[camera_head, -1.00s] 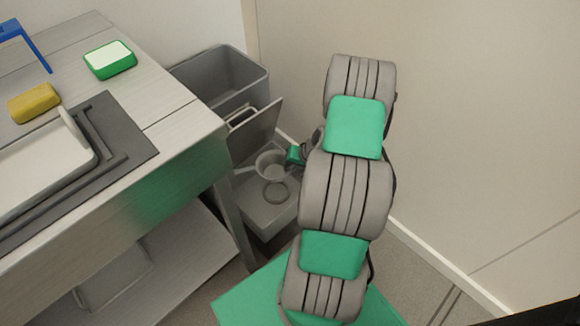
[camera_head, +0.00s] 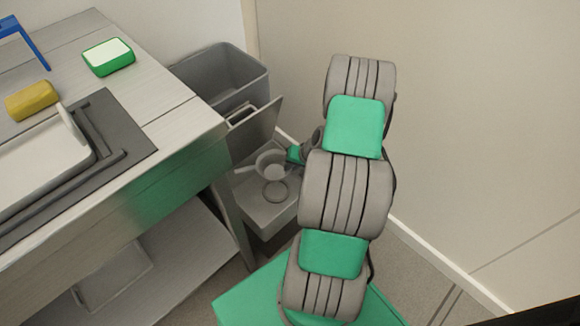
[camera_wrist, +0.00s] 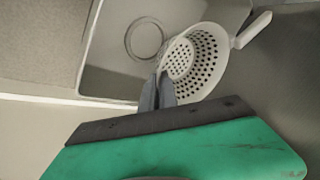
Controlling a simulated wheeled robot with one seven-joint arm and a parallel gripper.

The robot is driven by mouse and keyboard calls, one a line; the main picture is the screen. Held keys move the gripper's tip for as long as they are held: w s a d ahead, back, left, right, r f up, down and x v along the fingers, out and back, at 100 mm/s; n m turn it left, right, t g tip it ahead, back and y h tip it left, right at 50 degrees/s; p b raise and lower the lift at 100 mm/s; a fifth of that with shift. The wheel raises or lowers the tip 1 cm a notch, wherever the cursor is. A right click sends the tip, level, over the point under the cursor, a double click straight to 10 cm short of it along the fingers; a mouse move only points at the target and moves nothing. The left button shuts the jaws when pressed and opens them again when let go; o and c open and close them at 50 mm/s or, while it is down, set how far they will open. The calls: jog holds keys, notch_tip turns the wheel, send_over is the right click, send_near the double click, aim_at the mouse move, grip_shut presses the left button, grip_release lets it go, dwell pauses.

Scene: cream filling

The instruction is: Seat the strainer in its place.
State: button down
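The strainer (camera_wrist: 194,58) is a pale round bowl with many holes and a straight handle. It also shows in the head view (camera_head: 270,161), over the grey open-lidded unit. My gripper (camera_wrist: 157,91) has its two dark fingers close together at the strainer's rim, shut on it. The strainer is tilted, and its handle points away from my fingers. A round ring-shaped opening (camera_wrist: 144,38) in the unit's top lies beside the strainer; the ring also shows in the head view (camera_head: 276,192), just below the bowl. In the head view my arm partly hides the gripper.
The unit's raised lid (camera_head: 255,130) stands behind the strainer. A grey bin (camera_head: 222,75) is behind that. A bench (camera_head: 175,125) on the left holds a yellow sponge (camera_head: 32,101), a green-and-white box (camera_head: 108,57) and a white tray (camera_head: 40,160). A wall closes the right side.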

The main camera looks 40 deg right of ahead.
jog(key=shift+f+b, duration=1.85)
jog(key=shift+f, duration=0.8)
jog(key=shift+f+b, duration=1.5)
jog(key=shift+f, duration=0.4)
jog(key=shift+s+f, duration=0.1)
jog(key=shift+f, duration=0.05)
